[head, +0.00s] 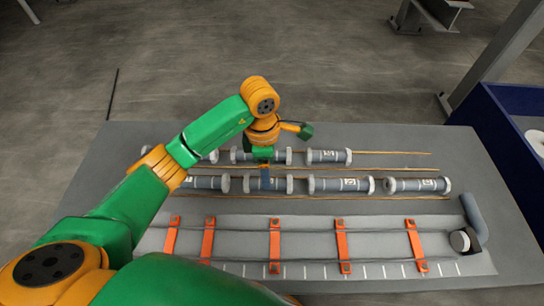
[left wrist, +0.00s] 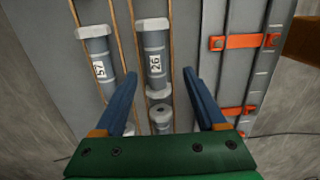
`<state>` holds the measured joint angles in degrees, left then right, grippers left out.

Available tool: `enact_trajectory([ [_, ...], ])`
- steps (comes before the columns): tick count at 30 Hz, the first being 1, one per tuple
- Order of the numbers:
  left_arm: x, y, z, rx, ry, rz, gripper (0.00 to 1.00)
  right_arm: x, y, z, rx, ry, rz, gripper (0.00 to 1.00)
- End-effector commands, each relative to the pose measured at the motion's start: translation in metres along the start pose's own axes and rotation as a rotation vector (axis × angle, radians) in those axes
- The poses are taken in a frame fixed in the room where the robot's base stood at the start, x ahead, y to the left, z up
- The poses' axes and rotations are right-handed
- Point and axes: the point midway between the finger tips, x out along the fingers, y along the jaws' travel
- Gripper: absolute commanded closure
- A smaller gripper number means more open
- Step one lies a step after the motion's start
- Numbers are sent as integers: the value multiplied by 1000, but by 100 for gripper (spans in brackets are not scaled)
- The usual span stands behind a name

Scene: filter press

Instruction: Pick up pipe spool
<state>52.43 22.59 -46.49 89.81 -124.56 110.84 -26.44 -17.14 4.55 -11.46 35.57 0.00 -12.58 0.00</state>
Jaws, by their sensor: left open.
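Several grey pipe spools with pale flanged ends lie in two rows on the table, including one in the near row (head: 340,184) and one in the far row (head: 328,156). My left gripper (head: 265,182) is over the near row, at a spool (head: 282,185) that it partly hides. In the left wrist view, the blue fingers of my left gripper (left wrist: 158,85) are open, one on each side of a spool labelled 26 (left wrist: 154,45). No grip shows. The end of another spool (left wrist: 161,118) lies below it, and a spool labelled 57 (left wrist: 99,68) is to the left. My right gripper is not in view.
Thin brown rails (head: 400,168) run along the spool rows. A grey rack (head: 310,240) with orange straps (head: 343,246) lies in front. A blue bin (head: 500,130) is at the right.

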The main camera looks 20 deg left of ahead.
Motion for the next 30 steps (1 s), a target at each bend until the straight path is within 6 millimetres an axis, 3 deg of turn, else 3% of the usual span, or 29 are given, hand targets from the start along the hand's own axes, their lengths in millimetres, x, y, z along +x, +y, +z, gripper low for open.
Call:
enact_trajectory([
  [5, 1, 6, -8, 7, 44, 34, 27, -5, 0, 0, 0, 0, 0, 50],
  [12, 44, 1, 0, 6, 42, 28, 27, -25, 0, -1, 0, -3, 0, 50],
  [15, 61, 3, -1, 6, 42, 31, 27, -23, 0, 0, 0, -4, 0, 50],
  [22, 66, 4, -2, 7, 40, 34, 27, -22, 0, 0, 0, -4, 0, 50],
  [23, 66, 4, -2, 7, 40, 34, 32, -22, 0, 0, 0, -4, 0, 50],
  [30, 66, 4, -1, 7, 40, 34, 97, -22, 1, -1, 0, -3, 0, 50],
])
